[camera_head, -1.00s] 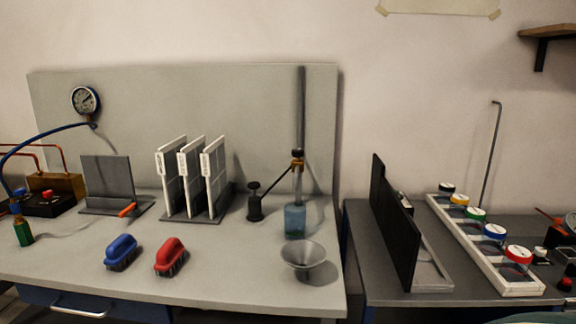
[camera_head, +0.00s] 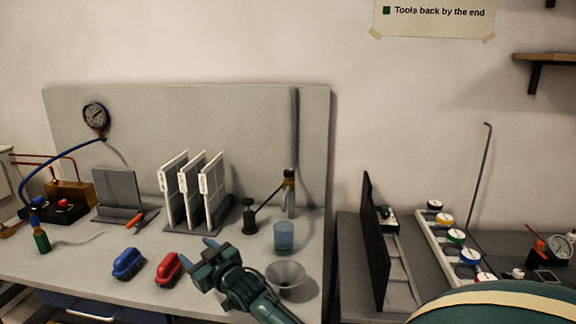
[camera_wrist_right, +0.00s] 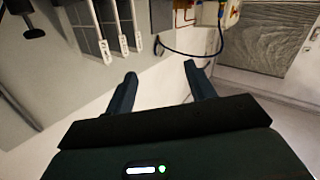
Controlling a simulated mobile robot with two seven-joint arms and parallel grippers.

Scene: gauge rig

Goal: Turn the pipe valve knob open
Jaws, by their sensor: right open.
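A vertical pipe stands against the back panel, with a small dark and brass fitting (camera_head: 289,174) low on it. A slanted rod joins this to a short black part with a round knob (camera_head: 249,203). I cannot tell for sure which is the valve knob. A clear blue beaker (camera_head: 284,237) is below the fitting. My right gripper (camera_head: 199,254) is open and empty, over the bench beside the red brush (camera_head: 167,269), in front of the racked panels and apart from the knob. Its two fingers also show in the right wrist view (camera_wrist_right: 161,78). My left gripper is out of view.
White panels (camera_head: 190,190) stand in a rack left of the knob. A grey funnel (camera_head: 285,276) is close to my right arm. A blue brush (camera_head: 128,263) lies left of the red one. A gauge (camera_head: 95,116) with a blue hose is at the far left.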

